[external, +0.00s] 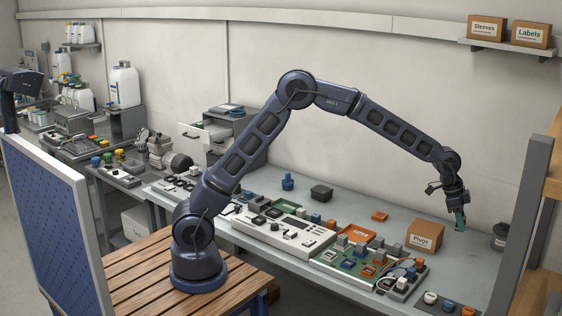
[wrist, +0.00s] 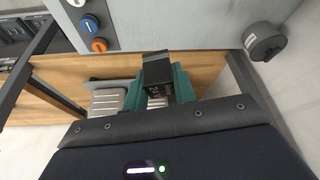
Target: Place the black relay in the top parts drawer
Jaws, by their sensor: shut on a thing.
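My gripper (external: 460,221) is at the right end of the bench, above its surface, pointing down. In the wrist view my gripper (wrist: 158,88) has its teal fingers shut on the black relay (wrist: 157,70), a small dark block with faint print on its side. In the external view the relay is too small to make out. The grey drawer unit (external: 219,115) stands at the back left, partly hidden by my arm. Its top drawer (external: 196,131) appears pulled out, with a pale front; its inside is hard to see.
A Plugs box (external: 424,236) stands left of my gripper. A dark round pot (external: 500,237) is to its right, also in the wrist view (wrist: 264,41). Circuit boards (external: 362,262) and a white panel (external: 285,231) fill the bench front. A grey post (external: 521,225) rises at right.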

